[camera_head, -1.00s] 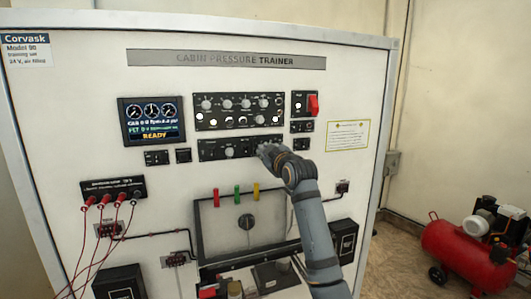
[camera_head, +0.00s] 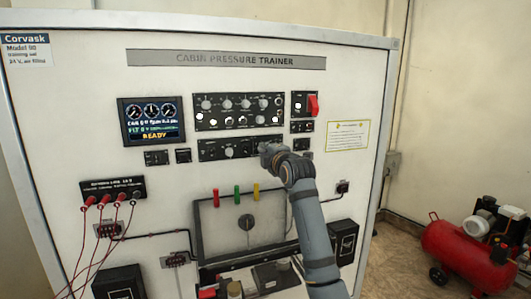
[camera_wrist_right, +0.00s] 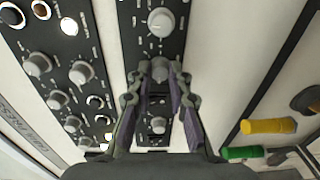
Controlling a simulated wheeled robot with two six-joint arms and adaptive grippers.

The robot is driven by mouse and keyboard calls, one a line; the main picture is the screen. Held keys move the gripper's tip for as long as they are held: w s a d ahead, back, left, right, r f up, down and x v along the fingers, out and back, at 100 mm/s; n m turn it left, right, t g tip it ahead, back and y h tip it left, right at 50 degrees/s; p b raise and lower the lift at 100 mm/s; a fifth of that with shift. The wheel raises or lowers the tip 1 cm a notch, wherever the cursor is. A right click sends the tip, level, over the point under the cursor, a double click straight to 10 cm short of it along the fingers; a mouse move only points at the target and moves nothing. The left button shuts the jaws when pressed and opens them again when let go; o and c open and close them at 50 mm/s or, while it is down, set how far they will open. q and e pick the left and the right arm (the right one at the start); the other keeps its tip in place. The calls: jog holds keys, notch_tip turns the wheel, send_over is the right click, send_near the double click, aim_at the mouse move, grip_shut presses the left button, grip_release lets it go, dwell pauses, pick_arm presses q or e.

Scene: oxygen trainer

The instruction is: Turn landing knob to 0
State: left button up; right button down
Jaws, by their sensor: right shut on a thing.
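The lower black knob panel (camera_head: 215,150) is on the white trainer board, with one grey knob (camera_head: 229,152) clear to the left of my right gripper (camera_head: 264,150). In the right wrist view, my right gripper (camera_wrist_right: 160,82) is shut on a grey knob (camera_wrist_right: 159,68), with a finger on each side. A larger pale knob (camera_wrist_right: 161,22) sits above it in that view, and a smaller knob (camera_wrist_right: 158,125) shows between the fingers lower down. The labels are too small to read, so I cannot tell which knob is the landing knob. My left gripper is not in view.
An upper panel (camera_head: 238,111) of several knobs is just above. A red switch cover (camera_head: 313,105) is up and to the right. Red, green and yellow handles (camera_head: 256,192) stick out below. A display (camera_head: 152,122) reads READY.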

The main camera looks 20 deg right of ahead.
jog(key=shift+f+n, duration=0.15)
jog(key=shift+n, duration=0.85)
jog(key=shift+f, duration=0.1)
jog(key=c, duration=1.4)
grip_release()
jog(key=shift+o, duration=0.7)
jog(key=shift+a+r, duration=0.1)
jog(key=shift+r, duration=0.1)
jog(key=s, duration=1.2)
jog(key=shift+d+r, duration=0.15)
jog(key=shift+d, duration=0.05)
